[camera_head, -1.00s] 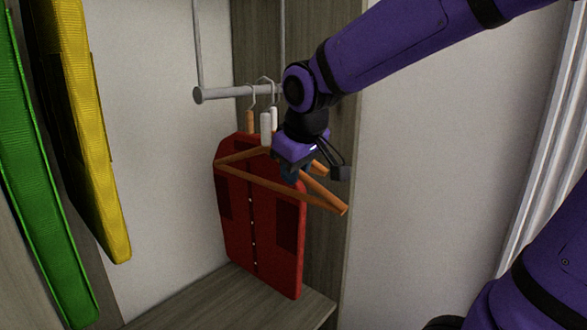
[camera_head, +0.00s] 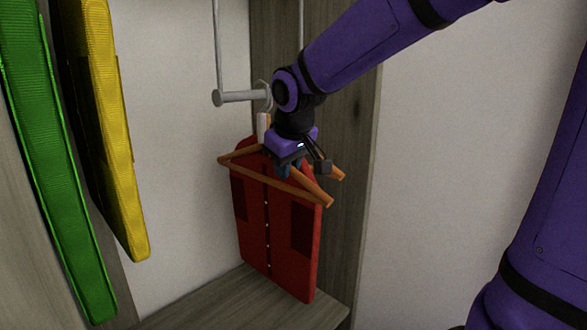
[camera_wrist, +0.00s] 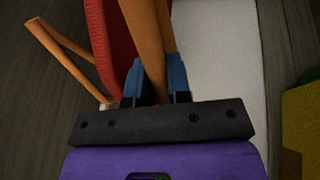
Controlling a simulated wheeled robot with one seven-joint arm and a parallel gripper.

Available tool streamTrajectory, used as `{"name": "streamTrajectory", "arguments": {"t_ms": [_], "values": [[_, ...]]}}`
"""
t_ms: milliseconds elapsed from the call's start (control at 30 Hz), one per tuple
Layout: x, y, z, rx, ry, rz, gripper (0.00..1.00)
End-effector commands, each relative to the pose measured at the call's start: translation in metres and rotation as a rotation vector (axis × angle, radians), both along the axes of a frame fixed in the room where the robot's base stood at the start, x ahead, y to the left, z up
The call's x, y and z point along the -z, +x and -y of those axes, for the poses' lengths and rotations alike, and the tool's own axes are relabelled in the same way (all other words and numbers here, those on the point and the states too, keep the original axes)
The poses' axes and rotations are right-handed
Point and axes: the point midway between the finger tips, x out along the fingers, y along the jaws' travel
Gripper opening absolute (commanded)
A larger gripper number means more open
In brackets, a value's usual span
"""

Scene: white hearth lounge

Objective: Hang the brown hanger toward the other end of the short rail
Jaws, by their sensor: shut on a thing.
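My gripper (camera_wrist: 156,82) is shut on a brown hanger (camera_wrist: 146,30), its blue fingers on either side of the wood in the wrist view. In the head view the brown hanger (camera_head: 275,186) hangs from my gripper (camera_head: 284,170), in front of a red garment. The short rail (camera_head: 238,97) is a grey bar held by thin rods; my arm hides its right part. Hanger hooks at the rail are mostly hidden behind my wrist, so I cannot tell whether the held hanger's hook touches the rail.
The red garment (camera_head: 265,240) hangs close behind the held hanger, above a wooden shelf (camera_head: 240,303). Another brown hanger bar (camera_wrist: 68,70) shows in the wrist view. Yellow (camera_head: 104,130) and green (camera_head: 52,160) garments hang at the left. The rail's left end looks free.

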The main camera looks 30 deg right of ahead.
Motion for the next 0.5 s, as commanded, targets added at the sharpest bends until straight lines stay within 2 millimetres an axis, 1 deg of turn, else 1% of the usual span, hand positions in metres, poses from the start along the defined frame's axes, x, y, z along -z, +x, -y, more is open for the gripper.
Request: {"name": "streamTrajectory", "arguments": {"t_ms": [500], "values": [[0.0,0.034,-0.012,-0.002,-0.001,0.0,0.0]]}}
